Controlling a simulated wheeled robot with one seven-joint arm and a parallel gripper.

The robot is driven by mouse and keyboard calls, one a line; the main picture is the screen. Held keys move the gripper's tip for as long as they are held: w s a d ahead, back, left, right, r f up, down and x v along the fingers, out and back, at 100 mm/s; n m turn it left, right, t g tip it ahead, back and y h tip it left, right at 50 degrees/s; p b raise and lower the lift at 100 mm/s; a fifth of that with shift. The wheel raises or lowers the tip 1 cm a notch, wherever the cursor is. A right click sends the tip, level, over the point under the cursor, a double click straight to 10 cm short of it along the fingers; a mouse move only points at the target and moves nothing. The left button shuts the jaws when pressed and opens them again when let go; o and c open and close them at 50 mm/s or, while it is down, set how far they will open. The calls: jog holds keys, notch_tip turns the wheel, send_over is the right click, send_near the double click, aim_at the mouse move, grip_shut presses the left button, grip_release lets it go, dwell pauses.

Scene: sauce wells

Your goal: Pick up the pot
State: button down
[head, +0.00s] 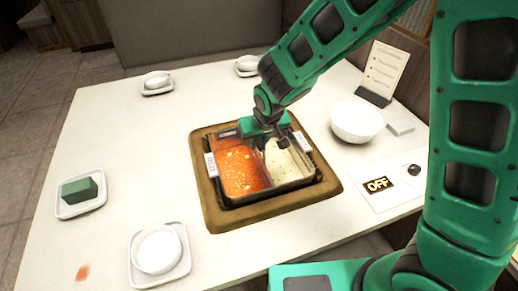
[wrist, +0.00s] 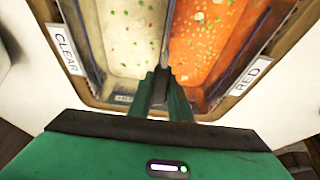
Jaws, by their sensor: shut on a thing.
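The pot (head: 290,191) is a rectangular metal pot split by a thin divider. It sits in the brown-framed well of the table. One half holds red broth (head: 238,168) with bits in it, the other pale broth (head: 284,163). My gripper (head: 263,142) reaches down at the pot's far side. In the wrist view, my gripper (wrist: 163,88) is shut with its fingers at the end of the divider (wrist: 166,42), which runs away between the two broths. The exact contact is hidden by the fingers. I cannot tell whether the pot is raised.
The brown well frame (head: 213,209) carries CLEAR and RED labels. A white bowl (head: 357,122) and a menu stand (head: 386,72) are at the right, near a panel reading OFF (head: 379,184). Saucers and a green block (head: 79,190) are around the table.

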notch_tip(320, 180, up, 10)
jog(key=shift+f, duration=0.2)
dwell(0.5)
